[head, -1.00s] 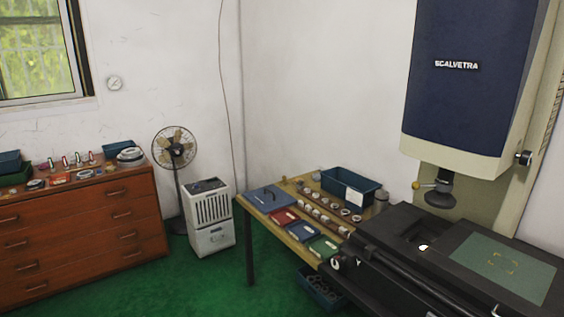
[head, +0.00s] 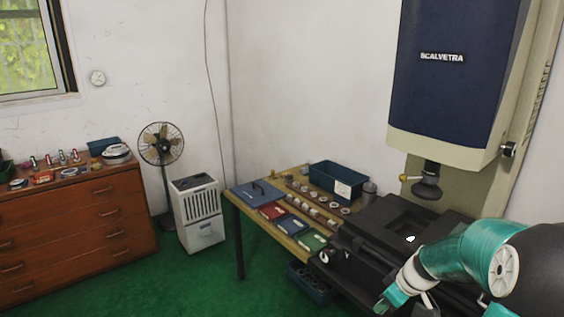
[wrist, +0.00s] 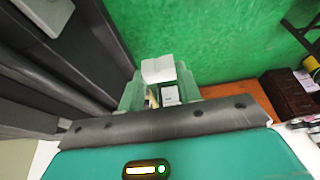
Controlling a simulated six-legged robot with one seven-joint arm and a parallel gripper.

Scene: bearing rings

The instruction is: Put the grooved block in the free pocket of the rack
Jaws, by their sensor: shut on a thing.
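My gripper (wrist: 160,95) shows in the wrist view with its two green fingers closed around a pale, whitish block (wrist: 158,69). The block sticks out past the fingertips, above the green floor. Its groove cannot be made out. In the head view my arm reaches in from the lower right, with its green end (head: 386,303) low in front of the dark machine. The block cannot be made out there. A long narrow rack (head: 314,212) with small pale parts lies on the wooden table, well away from my gripper. Which pocket is free is too small to tell.
The wooden table (head: 243,207) also holds a blue bin (head: 336,182), a blue case (head: 257,193), and red, blue and green trays. A large measuring machine (head: 450,75) stands at the right. A fan (head: 161,145), a white unit (head: 198,205) and drawers (head: 75,225) stand left. Green floor lies open between.

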